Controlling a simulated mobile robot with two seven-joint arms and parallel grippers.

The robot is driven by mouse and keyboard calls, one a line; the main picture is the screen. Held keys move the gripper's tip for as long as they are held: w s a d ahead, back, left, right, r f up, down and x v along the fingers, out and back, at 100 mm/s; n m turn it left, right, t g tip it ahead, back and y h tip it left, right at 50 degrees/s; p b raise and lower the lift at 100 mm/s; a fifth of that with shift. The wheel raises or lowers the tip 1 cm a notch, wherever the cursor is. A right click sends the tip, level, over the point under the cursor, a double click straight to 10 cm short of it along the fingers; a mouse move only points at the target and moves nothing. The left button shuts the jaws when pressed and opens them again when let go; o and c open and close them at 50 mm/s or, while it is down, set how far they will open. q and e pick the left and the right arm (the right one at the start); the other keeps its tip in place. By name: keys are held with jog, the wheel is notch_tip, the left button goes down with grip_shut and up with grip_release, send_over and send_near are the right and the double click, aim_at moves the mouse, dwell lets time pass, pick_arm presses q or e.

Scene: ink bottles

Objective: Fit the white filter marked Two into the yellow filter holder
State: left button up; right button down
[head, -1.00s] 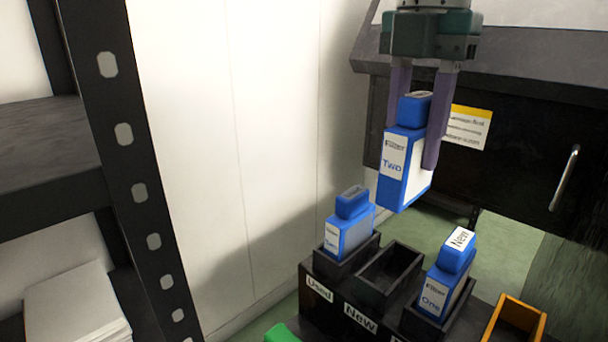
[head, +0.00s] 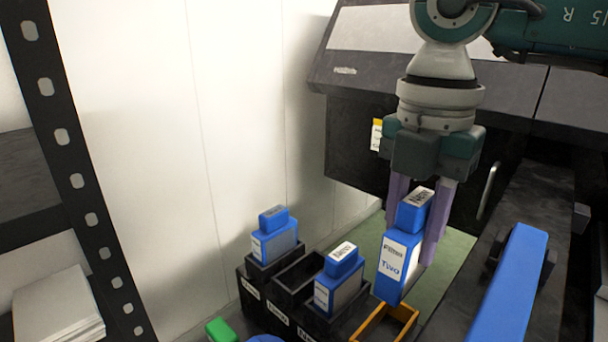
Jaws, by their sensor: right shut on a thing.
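The filter marked Two (head: 397,265) is blue with a white label, and it hangs upright in my right gripper (head: 421,235). The purple fingers of the right gripper are shut on its sides, near the top. The yellow filter holder (head: 408,327) is an open-topped box at the bottom edge, partly cut off. The lower end of the held filter shows right over the holder's far side; whether it has entered the opening I cannot tell. My left gripper is not in view.
Left of the yellow holder are black slots (head: 262,292): one holds a blue filter (head: 274,240), the middle looks empty, another holds a blue filter (head: 338,285). A long blue bar (head: 510,285) lies to the right. A dark shelf post (head: 75,180) stands left.

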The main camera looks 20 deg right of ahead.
jog(key=shift+w+a+f+b, duration=0.1)
jog(key=shift+w+f+b, duration=0.05)
jog(key=shift+f+b, duration=0.4)
notch_tip(320, 180, down, 5)
jog(key=b, duration=0.4)
jog(key=shift+f+b, duration=0.3)
jog(key=shift+b, duration=0.05)
jog(key=shift+f, duration=0.15)
dwell(0.7)
jog(key=shift+f, duration=0.15)
jog(key=shift+f+b, duration=0.9)
jog(key=shift+f, duration=0.6)
